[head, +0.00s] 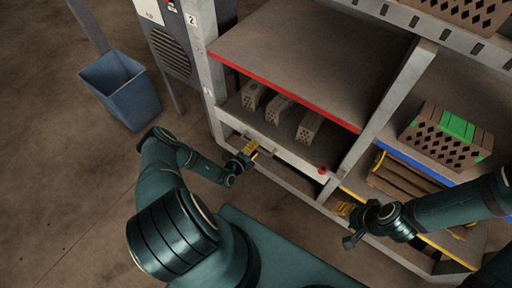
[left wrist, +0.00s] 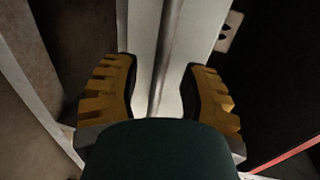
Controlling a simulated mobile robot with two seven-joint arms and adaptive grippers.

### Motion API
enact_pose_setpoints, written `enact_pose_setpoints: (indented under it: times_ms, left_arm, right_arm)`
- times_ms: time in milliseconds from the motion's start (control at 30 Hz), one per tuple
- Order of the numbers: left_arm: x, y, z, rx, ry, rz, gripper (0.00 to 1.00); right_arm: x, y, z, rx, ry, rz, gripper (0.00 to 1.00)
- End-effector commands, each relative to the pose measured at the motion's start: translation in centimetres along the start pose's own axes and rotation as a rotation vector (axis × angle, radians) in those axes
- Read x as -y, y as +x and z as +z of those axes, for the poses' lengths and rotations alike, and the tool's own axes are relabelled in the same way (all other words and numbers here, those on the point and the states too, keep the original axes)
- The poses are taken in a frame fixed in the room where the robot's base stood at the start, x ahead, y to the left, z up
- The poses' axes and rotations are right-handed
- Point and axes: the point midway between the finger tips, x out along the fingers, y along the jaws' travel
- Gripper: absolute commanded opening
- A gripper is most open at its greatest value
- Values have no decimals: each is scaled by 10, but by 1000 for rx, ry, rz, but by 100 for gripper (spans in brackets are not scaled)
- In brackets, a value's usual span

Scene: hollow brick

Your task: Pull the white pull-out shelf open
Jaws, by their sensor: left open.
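The white pull-out shelf (head: 285,151) is in the rack's left bay, below a red-edged shelf, with its long white front facing me. A red spot (head: 322,170) shows near the right end of that front. My left gripper (head: 250,150) is at the left part of the front. In the left wrist view the open yellow fingers (left wrist: 161,75) stand on either side of a grey bar (left wrist: 168,50) before a white panel (left wrist: 143,40); contact cannot be told. My right gripper (head: 345,209) is low before the right bay; its finger opening is too small to tell.
Three hollow bricks (head: 309,127) lie in the left bay at the white shelf's level. The red-edged shelf (head: 310,50) above is bare. A brick stack with a green band (head: 457,127) is in the right bay. A blue bin (head: 122,88) stands on the floor at left.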

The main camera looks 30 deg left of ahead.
Motion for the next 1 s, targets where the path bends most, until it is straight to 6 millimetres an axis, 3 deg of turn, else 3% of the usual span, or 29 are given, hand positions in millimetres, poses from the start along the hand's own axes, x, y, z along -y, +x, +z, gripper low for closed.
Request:
enact_pose_setpoints:
  times_ms: [200,500,533,633,667,1000]
  left_arm:
    - [0,16,0,-1,1,0,43]
    - [0,18,0,-1,1,0,43]
    - [0,18,0,-1,1,0,39]
    - [0,18,0,-1,1,0,4]
    - [0,18,0,-1,1,0,0]
    - [0,17,2,0,1,0,0]
  right_arm:
    - [-1,4,-1,-2,0,0,47]
    - [-1,3,-1,-3,0,0,47]
    - [-1,3,-1,-3,0,0,47]
    - [-1,3,-1,-3,0,0,47]
    - [-1,3,-1,-3,0,0,47]
    - [-2,5,-1,-3,0,0,47]
